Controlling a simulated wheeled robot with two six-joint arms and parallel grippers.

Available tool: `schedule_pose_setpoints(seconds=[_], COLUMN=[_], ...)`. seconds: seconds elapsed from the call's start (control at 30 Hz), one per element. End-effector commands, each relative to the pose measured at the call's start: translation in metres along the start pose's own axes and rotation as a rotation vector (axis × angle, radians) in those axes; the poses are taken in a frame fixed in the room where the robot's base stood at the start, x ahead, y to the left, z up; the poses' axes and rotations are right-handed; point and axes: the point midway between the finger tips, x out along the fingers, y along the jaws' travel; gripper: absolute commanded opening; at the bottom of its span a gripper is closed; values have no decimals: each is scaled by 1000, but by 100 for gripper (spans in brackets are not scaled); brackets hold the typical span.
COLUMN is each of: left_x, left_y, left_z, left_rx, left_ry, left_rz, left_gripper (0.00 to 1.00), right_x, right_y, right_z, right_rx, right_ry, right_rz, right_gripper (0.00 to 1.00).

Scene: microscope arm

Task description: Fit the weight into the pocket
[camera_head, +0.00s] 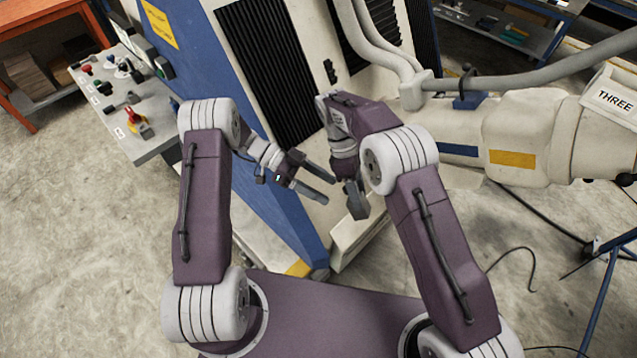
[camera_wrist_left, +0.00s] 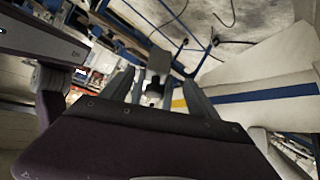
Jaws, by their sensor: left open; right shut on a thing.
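My left gripper (camera_head: 318,180) is open, its two grey fingers spread and pointing right towards my right gripper. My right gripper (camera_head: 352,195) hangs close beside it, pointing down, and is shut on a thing. A grey block shape shows at its tip, but I cannot clearly tell the weight from the fingers. In the left wrist view, my left fingers stand apart, and a dark grey block (camera_wrist_left: 159,59) and a small shiny piece show between or beyond them. I cannot tell whether either is the weight. I cannot make out the pocket in either view.
A large white machine arm (camera_head: 530,140) marked "THREE" extends to the right. A blue and white cabinet (camera_head: 270,90) with black vents stands in front of me. A grey bench (camera_head: 130,110) with coloured controls is at the left. Cables and a blue stand are at the lower right.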

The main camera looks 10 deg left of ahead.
Motion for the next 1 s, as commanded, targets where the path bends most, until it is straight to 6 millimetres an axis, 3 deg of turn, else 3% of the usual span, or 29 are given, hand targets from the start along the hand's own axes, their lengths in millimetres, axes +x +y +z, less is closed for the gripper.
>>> schedule_pose_setpoints(seconds=[0.4,0.6,0.87,1.0], left_x=[89,106,107,107], left_y=[1,1,1,1], left_z=[0,0,0,0], left_rx=[-3,-3,-3,-3], left_ry=[-3,-3,-3,-3], left_rz=[4,2,0,1], left_gripper=[69,69,69,30], right_x=[-1,-1,-1,-1], right_y=[0,0,0,0], right_z=[0,0,0,0], right_rx=[0,0,0,0], right_ry=[0,0,0,0], right_rz=[1,1,1,1], right_gripper=[0,0,0,0])
